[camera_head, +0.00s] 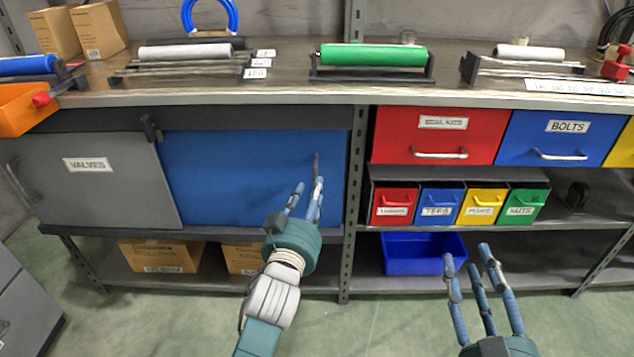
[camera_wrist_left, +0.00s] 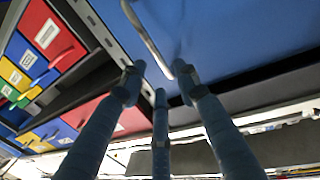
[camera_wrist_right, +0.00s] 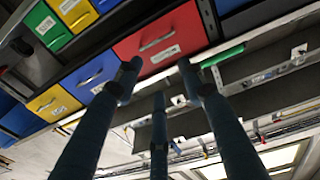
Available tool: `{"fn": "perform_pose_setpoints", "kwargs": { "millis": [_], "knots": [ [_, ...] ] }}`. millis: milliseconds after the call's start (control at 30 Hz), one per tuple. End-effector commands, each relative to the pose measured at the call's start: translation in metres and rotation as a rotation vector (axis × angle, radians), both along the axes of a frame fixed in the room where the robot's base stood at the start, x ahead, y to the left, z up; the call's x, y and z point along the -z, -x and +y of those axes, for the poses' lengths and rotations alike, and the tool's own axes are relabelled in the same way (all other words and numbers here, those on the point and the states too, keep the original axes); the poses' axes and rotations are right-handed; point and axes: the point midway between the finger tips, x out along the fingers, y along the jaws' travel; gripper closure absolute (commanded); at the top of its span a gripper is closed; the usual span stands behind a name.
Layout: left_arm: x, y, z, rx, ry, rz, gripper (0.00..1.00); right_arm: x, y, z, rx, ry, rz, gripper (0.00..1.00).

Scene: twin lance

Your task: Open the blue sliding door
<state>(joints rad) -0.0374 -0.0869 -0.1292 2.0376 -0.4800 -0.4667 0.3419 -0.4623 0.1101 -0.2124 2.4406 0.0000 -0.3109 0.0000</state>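The blue sliding door (camera_head: 235,175) fills the right half of the cabinet, against the metal post. Its thin upright handle (camera_head: 316,165) is near its right edge. The blue door (camera_wrist_left: 230,35) and curved metal handle (camera_wrist_left: 150,38) also show in the left wrist view. My left gripper (camera_head: 306,194) is open in front of the handle's lower part. Its fingers are spread, with the handle's end between the tips in the wrist view; contact cannot be told. My right gripper (camera_head: 469,262) is open and empty, in front of the lower shelf at right.
A grey door labelled VALVES (camera_head: 90,175) is left of the blue door. The metal post (camera_head: 354,200) stands just right of it. Red (camera_head: 440,135) and blue (camera_head: 560,138) drawers, small bins and a blue tray (camera_head: 420,255) are on the right. The worktop (camera_head: 290,85) is above.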

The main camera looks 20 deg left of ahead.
Motion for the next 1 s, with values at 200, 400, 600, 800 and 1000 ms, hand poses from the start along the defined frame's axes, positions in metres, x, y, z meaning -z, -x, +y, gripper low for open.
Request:
{"fn": "perform_pose_setpoints", "kwargs": {
  "millis": [200,400,600,800,1000],
  "knots": [
    [0.0,-0.038,0.004,-0.001,-0.002,-0.002,0.68,-0.042,0.006,0.004,-0.011,-0.051,-0.19,0.6],
    [0.001,-0.057,0.005,0.0,0.0,0.001,0.68,-0.068,0.015,0.005,-0.018,-0.082,-0.305,0.6],
    [0.001,-0.063,0.005,0.0,0.001,0.002,0.68,-0.077,0.018,0.005,-0.02,-0.093,-0.343,0.6],
    [0.001,-0.063,0.005,0.0,0.0,0.002,0.68,-0.077,0.019,0.005,-0.02,-0.093,-0.344,0.6],
    [0.001,-0.063,0.005,0.0,0.0,0.001,1.0,-0.077,0.018,0.005,-0.02,-0.093,-0.343,0.6]
  ]
}}
